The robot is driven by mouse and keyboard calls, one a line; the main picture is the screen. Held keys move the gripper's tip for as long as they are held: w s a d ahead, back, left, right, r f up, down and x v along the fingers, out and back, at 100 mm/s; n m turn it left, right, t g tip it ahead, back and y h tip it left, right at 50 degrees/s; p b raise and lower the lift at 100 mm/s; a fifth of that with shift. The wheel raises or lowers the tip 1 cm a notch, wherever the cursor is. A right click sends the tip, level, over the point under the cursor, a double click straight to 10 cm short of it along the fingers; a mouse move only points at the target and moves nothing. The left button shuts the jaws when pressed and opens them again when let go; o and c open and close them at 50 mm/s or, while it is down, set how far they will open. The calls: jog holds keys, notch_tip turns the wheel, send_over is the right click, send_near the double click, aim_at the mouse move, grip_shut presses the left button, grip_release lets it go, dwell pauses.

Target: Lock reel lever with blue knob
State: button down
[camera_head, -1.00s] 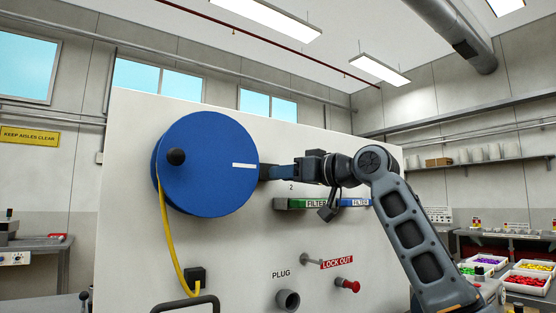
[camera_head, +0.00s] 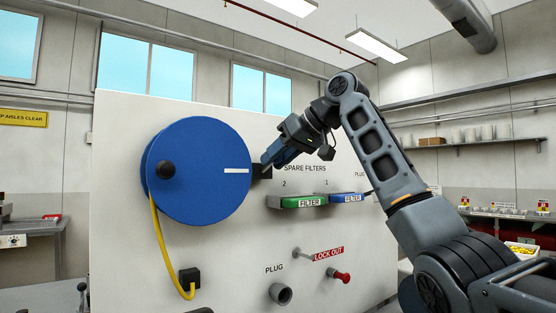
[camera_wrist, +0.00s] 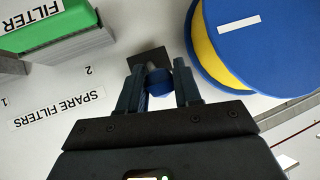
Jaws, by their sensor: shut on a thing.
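The blue reel (camera_head: 197,190) with a white stripe stands on the white panel, and it also shows in the wrist view (camera_wrist: 270,45). A small black block (camera_head: 261,171) sits at its right edge, and it also shows in the wrist view (camera_wrist: 148,57). The lever's blue knob (camera_wrist: 158,82) is in front of the block. My gripper (camera_wrist: 157,90) is shut on the knob, one finger on each side. In the head view my gripper (camera_head: 270,161) slants down from the upper right and hides the knob and most of the lever.
Green (camera_head: 303,202) and blue (camera_head: 347,198) filters stick out of the panel below my gripper. A yellow hose (camera_head: 165,243) hangs from the reel. Lower down are a red knob (camera_head: 341,277) and a plug socket (camera_head: 281,294). A side table stands at far right.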

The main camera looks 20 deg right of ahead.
dwell(0.4)
jog(key=c, duration=0.8)
grip_release()
jog(key=shift+w, duration=0.1)
jog(key=shift+b+v, duration=1)
jog(key=shift+v, duration=2.95)
